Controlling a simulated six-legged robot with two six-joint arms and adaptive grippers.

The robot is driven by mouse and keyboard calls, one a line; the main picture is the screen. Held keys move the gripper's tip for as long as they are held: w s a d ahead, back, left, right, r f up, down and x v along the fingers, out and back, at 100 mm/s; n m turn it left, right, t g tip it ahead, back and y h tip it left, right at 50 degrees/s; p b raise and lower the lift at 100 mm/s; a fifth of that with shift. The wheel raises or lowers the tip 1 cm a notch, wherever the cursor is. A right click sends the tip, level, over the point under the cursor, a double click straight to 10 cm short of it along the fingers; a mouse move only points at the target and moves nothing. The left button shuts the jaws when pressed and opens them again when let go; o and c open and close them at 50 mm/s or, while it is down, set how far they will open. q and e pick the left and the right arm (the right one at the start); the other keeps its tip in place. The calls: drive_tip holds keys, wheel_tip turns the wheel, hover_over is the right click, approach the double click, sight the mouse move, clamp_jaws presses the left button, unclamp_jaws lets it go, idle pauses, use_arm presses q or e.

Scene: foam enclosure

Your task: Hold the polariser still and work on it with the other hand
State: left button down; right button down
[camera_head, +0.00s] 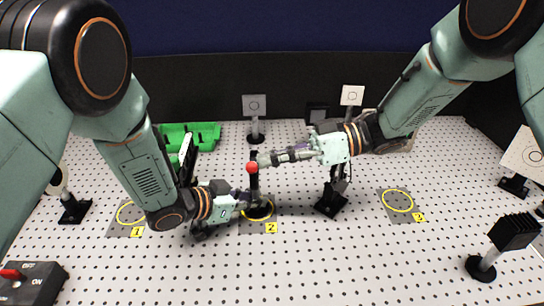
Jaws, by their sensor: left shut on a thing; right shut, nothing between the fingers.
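The polariser (254,183) looks like a slim black post with a red ball (252,168) on it. It stands upright within the yellow ring of place 2 (270,227). My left gripper (246,200) comes in low from the left and is shut on the lower part of the post. My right gripper (264,160) comes in from the right and is shut and empty. Its tips are just right of the red ball, near the post's top; I cannot tell whether they touch. The fingers hide parts of the post.
A black stand (330,204) is below my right wrist. Yellow rings 1 (131,213) and 3 (397,201) look empty. A switch box (32,284) and a black finned block (514,231) flank the front.

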drive_tip(key=w+d+r, duration=0.1)
drive_tip(key=d+r, duration=0.4)
drive_tip(key=d, duration=0.7)
use_arm(q)
drive_tip(key=c, duration=1.2)
unclamp_jaws()
drive_tip(key=v, duration=1)
drive_tip(key=shift+a, duration=0.15)
drive_tip(key=shift+v, duration=0.8)
drive_tip(key=shift+s, duration=0.2)
